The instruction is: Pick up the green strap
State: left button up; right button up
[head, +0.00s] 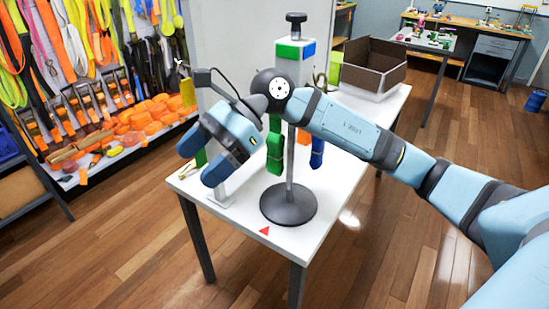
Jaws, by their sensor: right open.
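The green strap (275,152) hangs folded on the left side of a grey stand (290,160), its top partly hidden behind my right wrist. The stand has a round dark base and rises from a white table (315,228). My right gripper (200,163) is open, left of the green strap and apart from it in the picture. A small green piece shows between its fingers, and I cannot tell what it belongs to. My left gripper is not in view.
A blue strap (317,152) hangs on the stand's right side. An open brown box (373,67) sits at the table's back. A red triangle (264,231) marks the front tabletop. A rack of colourful straps (75,60) stands at left. The wooden floor in front is clear.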

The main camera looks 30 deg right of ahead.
jog(key=w+d+r+n+t+h+b, duration=0.15)
jog(key=d+r+t+h, duration=0.4)
jog(key=d, duration=0.55)
jog(key=w+d+r+t+h+b, duration=0.2)
jog(key=d+r+h, duration=0.4)
jog(key=d+h, duration=0.3)
jog(key=shift+y, duration=0.25)
jog(key=shift+d+x, duration=0.2)
jog(key=shift+x, duration=2.15)
jog(key=shift+d+x, duration=0.25)
jog(key=shift+x, duration=2.1)
jog(key=shift+d+x, duration=0.2)
jog(key=shift+x, duration=2.15)
jog(key=shift+r, duration=0.1)
jog(key=shift+c, duration=0.2)
jog(key=c, duration=0.9)
jog(key=shift+r, duration=0.1)
jog(key=shift+c, duration=0.2)
